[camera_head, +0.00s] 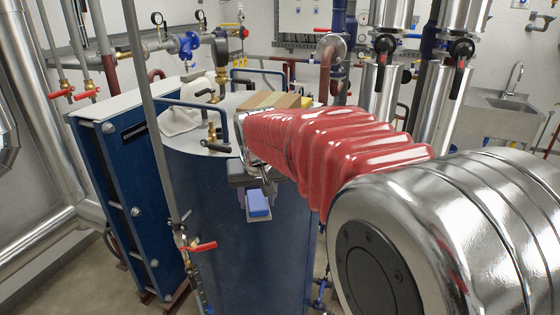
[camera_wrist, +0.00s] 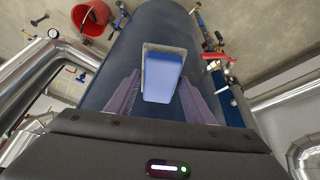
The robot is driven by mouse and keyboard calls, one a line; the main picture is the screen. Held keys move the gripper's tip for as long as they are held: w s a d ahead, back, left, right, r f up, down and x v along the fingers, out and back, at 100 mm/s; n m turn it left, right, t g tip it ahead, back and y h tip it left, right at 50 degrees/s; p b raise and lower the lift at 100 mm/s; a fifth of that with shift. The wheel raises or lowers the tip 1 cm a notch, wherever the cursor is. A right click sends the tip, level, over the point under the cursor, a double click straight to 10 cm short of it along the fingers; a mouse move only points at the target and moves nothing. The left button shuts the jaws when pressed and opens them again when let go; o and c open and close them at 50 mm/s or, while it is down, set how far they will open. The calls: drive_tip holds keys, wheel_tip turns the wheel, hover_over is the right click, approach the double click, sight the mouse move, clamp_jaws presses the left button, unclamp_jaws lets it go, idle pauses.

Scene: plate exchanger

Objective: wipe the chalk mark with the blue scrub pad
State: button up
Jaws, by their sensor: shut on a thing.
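The blue scrub pad (camera_head: 258,204) is a small blue block with a pale grey edge. My gripper (camera_head: 256,212) is shut on it, pointing down in front of the blue tank (camera_head: 205,235). In the wrist view the pad (camera_wrist: 163,76) sits between the two purplish fingers of my gripper (camera_wrist: 163,88), with the curved tank wall (camera_wrist: 155,20) behind it. I cannot tell whether the pad touches the tank. I cannot make out the chalk mark in either view.
A red-handled valve (camera_head: 198,247) stands on a thin pipe along the tank's left front. The blue plate exchanger (camera_head: 135,185) stands close on the left. A white jug (camera_head: 180,119) and wooden blocks (camera_head: 272,100) are on the tank top. A red bucket (camera_wrist: 92,22) is on the floor.

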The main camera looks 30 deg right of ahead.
drive_tip(key=a+f+n, duration=0.1)
drive_tip(key=a+f, duration=0.1)
drive_tip(key=f, duration=0.4)
drive_tip(key=w+a+f+n, duration=0.1)
drive_tip(key=a+f, duration=0.2)
drive_tip(key=f, duration=0.3)
drive_tip(key=w+a+f+n+y, duration=0.1)
drive_tip(key=a+f, duration=0.2)
drive_tip(key=f, duration=0.3)
drive_tip(key=shift+a, duration=0.2)
